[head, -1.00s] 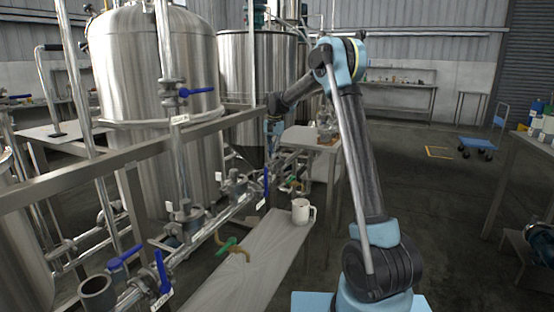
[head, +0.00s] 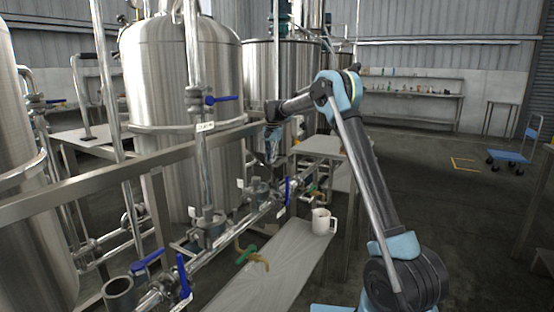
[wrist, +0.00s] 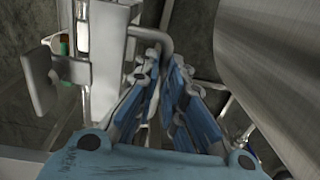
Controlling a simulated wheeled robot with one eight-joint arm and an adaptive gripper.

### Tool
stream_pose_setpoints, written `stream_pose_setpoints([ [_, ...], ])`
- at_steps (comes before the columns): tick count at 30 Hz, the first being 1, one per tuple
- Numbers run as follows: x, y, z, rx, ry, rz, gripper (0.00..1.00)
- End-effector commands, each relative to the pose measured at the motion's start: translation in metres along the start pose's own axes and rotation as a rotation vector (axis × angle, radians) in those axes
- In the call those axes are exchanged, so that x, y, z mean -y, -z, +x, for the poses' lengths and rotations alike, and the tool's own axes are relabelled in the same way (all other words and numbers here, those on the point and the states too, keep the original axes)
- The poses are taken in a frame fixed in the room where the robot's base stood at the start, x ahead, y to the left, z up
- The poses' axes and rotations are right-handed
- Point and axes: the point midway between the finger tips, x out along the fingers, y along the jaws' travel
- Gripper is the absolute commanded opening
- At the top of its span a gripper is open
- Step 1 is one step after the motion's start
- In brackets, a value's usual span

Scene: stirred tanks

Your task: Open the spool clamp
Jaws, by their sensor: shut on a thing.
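My gripper (head: 272,147) is at the far end of my arm, beside the steel rail and in front of the cone-bottomed tank. In the wrist view, the blue fingers of my gripper (wrist: 165,60) are drawn together around a grey bent rod (wrist: 166,36). The rod's lower part is hidden between the fingers. I cannot tell for sure whether this rod belongs to the spool clamp. In the head view the clamp is too small and hidden to make out.
A large steel tank (head: 185,65) stands left, with a rail (head: 90,188) and blue-handled valves (head: 184,275) before it. A white mug (head: 321,222) stands on a grey bench (head: 285,262). In the wrist view a large metal cylinder (wrist: 275,70) is close on the right. Open floor lies right.

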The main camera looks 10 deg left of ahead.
Motion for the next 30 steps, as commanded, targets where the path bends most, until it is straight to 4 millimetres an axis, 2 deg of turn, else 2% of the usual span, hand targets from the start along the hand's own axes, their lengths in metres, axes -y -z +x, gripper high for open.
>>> stream_pose_setpoints([
  [3,0.011,0.000,0.004,-0.002,0.004,0.001,0.00],
  [9,0.022,0.000,0.010,-0.002,0.006,0.001,0.00],
  [19,0.028,0.000,0.014,-0.003,0.008,0.001,0.00],
  [20,0.028,0.000,0.014,-0.003,0.008,0.001,0.03],
  [23,0.026,0.001,0.015,-0.002,0.006,0.002,0.25],
  [24,0.026,0.001,0.015,-0.002,0.005,0.002,0.30],
  [30,0.024,0.003,0.015,-0.002,0.003,0.003,0.30],
])
